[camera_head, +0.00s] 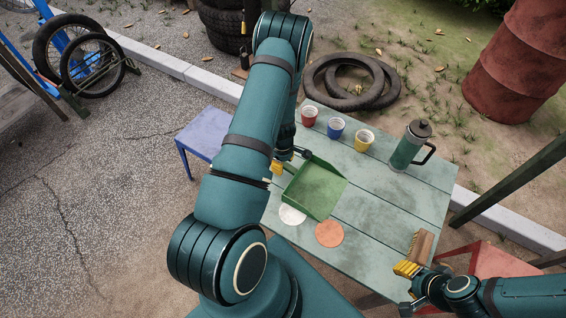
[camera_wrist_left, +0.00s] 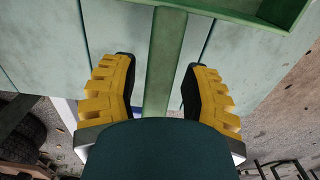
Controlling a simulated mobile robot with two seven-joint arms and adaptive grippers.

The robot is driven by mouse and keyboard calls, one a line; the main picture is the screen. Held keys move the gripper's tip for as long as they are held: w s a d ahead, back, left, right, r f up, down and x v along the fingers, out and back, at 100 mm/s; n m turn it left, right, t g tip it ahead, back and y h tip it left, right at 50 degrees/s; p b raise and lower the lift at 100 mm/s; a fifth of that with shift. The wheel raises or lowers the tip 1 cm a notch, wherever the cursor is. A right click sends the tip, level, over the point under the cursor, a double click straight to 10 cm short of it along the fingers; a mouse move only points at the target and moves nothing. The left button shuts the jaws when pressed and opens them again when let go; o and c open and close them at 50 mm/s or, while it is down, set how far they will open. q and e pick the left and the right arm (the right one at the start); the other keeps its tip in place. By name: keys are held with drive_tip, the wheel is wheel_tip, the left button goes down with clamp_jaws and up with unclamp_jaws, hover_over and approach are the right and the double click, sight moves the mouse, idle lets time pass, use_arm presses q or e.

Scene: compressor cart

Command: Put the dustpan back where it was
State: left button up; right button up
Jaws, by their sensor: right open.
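The green dustpan (camera_head: 318,186) lies on the pale green table (camera_head: 390,218), its pan towards the middle and its handle towards the left edge. In the left wrist view the handle (camera_wrist_left: 165,62) runs between the yellow fingers of my left gripper (camera_wrist_left: 158,95), with a gap showing on each side; the pan's corner (camera_wrist_left: 262,12) is at the top right. In the head view my left gripper (camera_head: 280,167) is at the handle end, partly hidden by my arm. My right gripper (camera_head: 408,269) is open beside a brown brush (camera_head: 421,244) at the table's near right.
A white disc (camera_head: 292,215) and an orange disc (camera_head: 329,234) lie just in front of the pan. Red (camera_head: 309,117), blue (camera_head: 335,129) and yellow (camera_head: 364,140) cups and a green jug (camera_head: 408,147) stand along the far side. A blue stool (camera_head: 203,133) is at left.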

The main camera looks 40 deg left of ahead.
use_arm(q)
wheel_tip(320, 180, up, 12)
drive_tip(key=p, duration=0.3)
drive_tip(key=s+d+r+m+h, duration=0.1)
drive_tip(key=s+d+m+h, duration=0.1)
drive_tip(key=d+m, duration=0.7)
drive_tip(key=s+d+m+t+h, duration=0.1)
drive_tip(key=s+d+m, duration=0.4)
drive_tip(key=d, duration=1.7)
drive_tip(key=m, duration=0.5)
drive_tip(key=shift+r+t+h, duration=0.3)
drive_tip(key=shift+r+h, duration=0.05)
drive_tip(key=shift+h, duration=0.05)
drive_tip(key=shift+s+d, duration=0.1)
drive_tip(key=shift+d, duration=0.05)
